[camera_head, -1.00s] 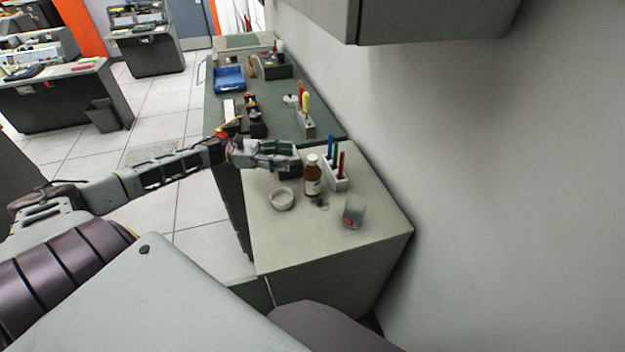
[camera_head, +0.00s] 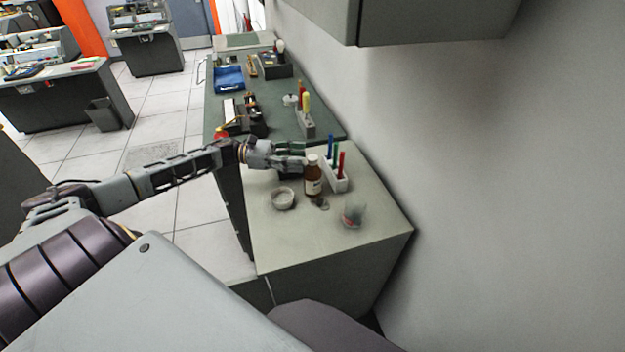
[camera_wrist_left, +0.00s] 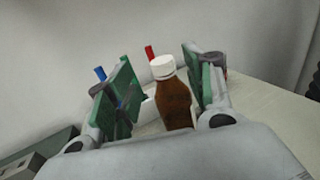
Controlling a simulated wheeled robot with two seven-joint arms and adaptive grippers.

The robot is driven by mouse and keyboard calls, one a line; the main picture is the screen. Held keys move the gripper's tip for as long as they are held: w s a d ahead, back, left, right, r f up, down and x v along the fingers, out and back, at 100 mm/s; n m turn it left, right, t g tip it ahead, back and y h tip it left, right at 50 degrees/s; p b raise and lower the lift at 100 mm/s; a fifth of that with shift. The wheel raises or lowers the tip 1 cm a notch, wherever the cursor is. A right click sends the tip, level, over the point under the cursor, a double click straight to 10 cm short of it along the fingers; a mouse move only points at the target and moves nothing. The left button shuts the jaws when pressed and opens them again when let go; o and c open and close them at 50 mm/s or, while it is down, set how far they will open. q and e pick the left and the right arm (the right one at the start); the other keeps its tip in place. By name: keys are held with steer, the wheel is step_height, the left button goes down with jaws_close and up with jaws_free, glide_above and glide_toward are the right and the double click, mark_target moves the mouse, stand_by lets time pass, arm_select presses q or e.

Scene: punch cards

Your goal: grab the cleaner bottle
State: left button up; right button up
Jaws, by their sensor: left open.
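The cleaner bottle is a brown bottle (camera_head: 313,182) with a white cap and a pale label, upright on the near cabinet top. My left gripper (camera_head: 297,158) is open beside it, on its left and slightly behind in the head view. In the left wrist view the bottle (camera_wrist_left: 174,98) stands between the two green-padded fingers of the gripper (camera_wrist_left: 160,90), nearer the right finger. Its lower part is hidden by the gripper body. I cannot tell whether a finger touches it. My right gripper is not in view.
A white holder (camera_head: 339,180) with blue, green and red markers stands right behind the bottle. The wall rises at the right.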

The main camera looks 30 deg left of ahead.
mark_target(312, 157)
arm_select(q)
steer(key=shift+p+x, duration=0.5)
steer(key=shift+x, duration=2.05)
steer(key=shift+s, duration=0.1)
steer(key=shift+c, duration=0.2)
jaws_close()
